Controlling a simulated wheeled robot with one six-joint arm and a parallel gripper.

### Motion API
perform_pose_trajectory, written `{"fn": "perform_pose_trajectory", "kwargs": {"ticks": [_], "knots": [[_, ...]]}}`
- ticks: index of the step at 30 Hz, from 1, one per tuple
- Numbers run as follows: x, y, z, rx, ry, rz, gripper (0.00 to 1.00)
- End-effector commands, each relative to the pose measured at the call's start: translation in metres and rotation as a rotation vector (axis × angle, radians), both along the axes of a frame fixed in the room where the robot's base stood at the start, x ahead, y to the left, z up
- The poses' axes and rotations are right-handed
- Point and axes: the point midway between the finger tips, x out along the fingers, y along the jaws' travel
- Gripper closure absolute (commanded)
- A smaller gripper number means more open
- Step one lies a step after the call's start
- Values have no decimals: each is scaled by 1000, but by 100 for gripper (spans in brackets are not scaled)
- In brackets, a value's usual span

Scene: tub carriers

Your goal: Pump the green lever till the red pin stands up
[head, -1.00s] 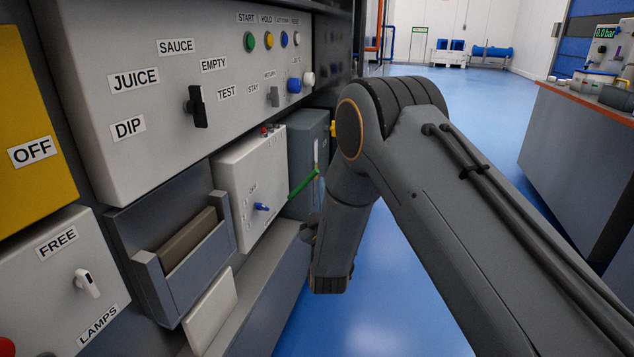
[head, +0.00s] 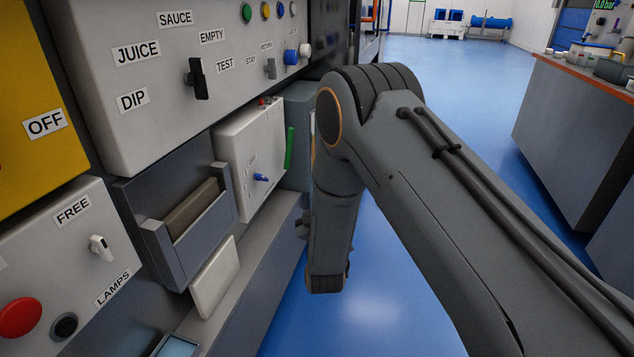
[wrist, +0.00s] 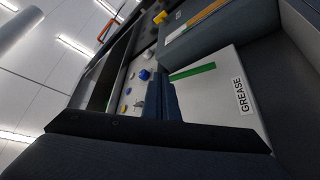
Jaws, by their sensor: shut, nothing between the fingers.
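The green lever (head: 290,148) stands nearly upright at the right of the pale control box, partly beside my arm. In the wrist view, the lever (wrist: 192,72) shows as a green bar across a pale box labelled GREASE (wrist: 222,92). My gripper (wrist: 160,82) is shut and empty, its dark fingers just left of the lever and pale box in that view. I cannot tell whether they touch. My arm hides most of the gripper in the head view. I cannot make out the red pin in either view.
A control panel (head: 150,130) with a black switch (head: 197,79) is on the left. A grey holder (head: 160,245) juts out below it. A red button (head: 18,318) is at lower left.

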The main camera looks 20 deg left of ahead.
Motion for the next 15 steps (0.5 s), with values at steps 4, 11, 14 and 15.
{"fn": "perform_pose_trajectory", "kwargs": {"ticks": [4, 11, 14, 15], "knots": [[1, -1, 0, 0, 0, -2, 100], [1, -2, 0, 0, 0, -3, 100], [2, -1, 2, -7, 0, -4, 100], [2, 0, 4, -17, 2, -6, 100]]}}
